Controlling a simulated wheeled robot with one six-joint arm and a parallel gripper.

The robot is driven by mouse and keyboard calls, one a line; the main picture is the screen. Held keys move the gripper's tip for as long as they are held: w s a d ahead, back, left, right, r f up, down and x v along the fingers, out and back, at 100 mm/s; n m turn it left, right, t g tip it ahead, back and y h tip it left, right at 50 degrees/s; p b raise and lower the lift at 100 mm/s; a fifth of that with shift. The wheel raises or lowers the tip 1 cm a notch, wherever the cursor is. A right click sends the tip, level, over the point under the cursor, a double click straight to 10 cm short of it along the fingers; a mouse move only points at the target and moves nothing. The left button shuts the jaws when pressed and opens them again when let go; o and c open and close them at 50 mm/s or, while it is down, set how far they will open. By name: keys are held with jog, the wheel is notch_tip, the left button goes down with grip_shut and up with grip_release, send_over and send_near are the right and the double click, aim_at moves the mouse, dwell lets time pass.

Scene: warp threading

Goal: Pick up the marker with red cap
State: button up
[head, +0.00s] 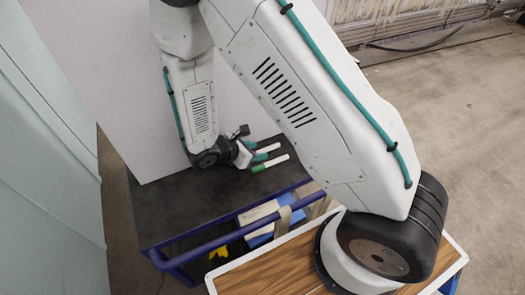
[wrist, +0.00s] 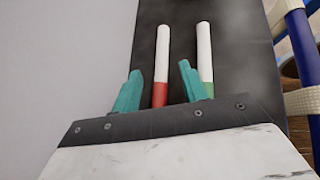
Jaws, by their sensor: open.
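The red-capped marker has a white body and a red cap (wrist: 159,95). My gripper is open. In the head view my gripper (head: 257,151) is low over the dark table top, and a white marker body (head: 268,148) shows by its fingers; the red cap is hidden there. Whether a finger touches the marker, I cannot tell.
A green-capped marker (wrist: 205,55) lies just right of my right finger; it also shows in the head view (head: 272,163). The dark table top (head: 180,212) has free room to the left. A pale panel (head: 110,80) stands behind it, and a blue rail (head: 225,240) runs along its front.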

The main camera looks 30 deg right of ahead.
jog(key=shift+d+f, duration=0.2)
jog(key=shift+d, duration=0.1)
grip_shut()
jog(key=shift+r, duration=0.15)
